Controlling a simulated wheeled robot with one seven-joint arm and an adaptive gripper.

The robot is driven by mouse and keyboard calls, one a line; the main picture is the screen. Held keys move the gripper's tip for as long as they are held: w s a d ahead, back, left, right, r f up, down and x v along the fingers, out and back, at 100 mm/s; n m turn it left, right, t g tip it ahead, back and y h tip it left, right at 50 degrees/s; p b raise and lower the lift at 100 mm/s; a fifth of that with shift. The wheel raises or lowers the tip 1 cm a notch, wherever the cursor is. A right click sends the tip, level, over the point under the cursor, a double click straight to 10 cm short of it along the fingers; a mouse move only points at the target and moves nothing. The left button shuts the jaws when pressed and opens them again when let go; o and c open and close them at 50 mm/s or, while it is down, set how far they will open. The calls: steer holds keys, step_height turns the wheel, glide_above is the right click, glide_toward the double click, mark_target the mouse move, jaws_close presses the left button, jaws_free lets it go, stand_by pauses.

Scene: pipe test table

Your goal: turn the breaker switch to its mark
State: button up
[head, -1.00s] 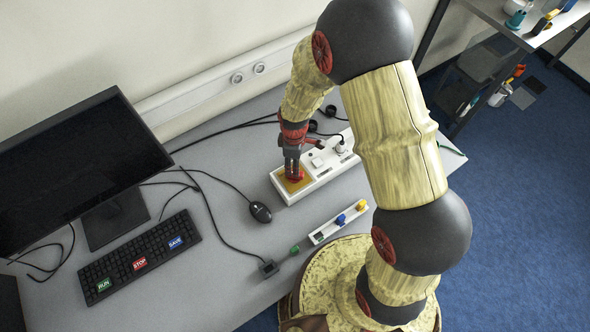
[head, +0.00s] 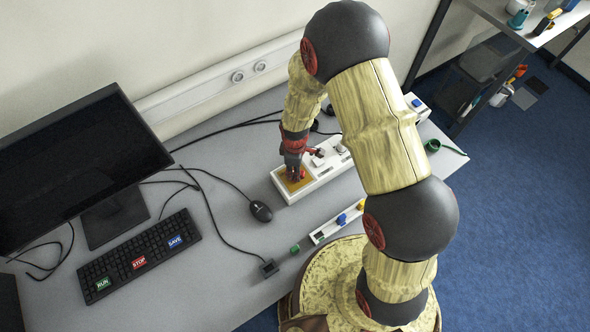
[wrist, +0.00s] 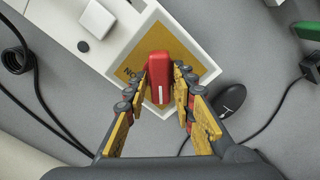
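The breaker switch (wrist: 159,70) is a red block with a white stripe, set on a yellow plate (wrist: 185,50) in the white panel. Lettering that looks like "ON" (wrist: 131,72) shows on the plate, left of the switch. My gripper (wrist: 162,76) has one finger on each side of the switch, with the fingertips close against its sides, and appears shut on it. In the head view my gripper (head: 294,174) points down onto the plate at the panel's near end and mostly hides the switch.
The white panel (head: 327,178) also carries a white rocker and a knob. A black mouse (head: 261,211) lies left of it, a small rail with coloured pieces (head: 338,221) in front. A keyboard (head: 138,255), monitor (head: 75,165) and loose cables are further left.

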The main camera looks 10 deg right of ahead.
jaws_close()
steer(key=shift+m, duration=0.3)
steer(key=m, duration=0.3)
steer(key=shift+m, duration=0.3)
steer(key=m, duration=0.3)
steer(key=shift+m, duration=0.3)
steer(key=m, duration=1)
stand_by(0.4)
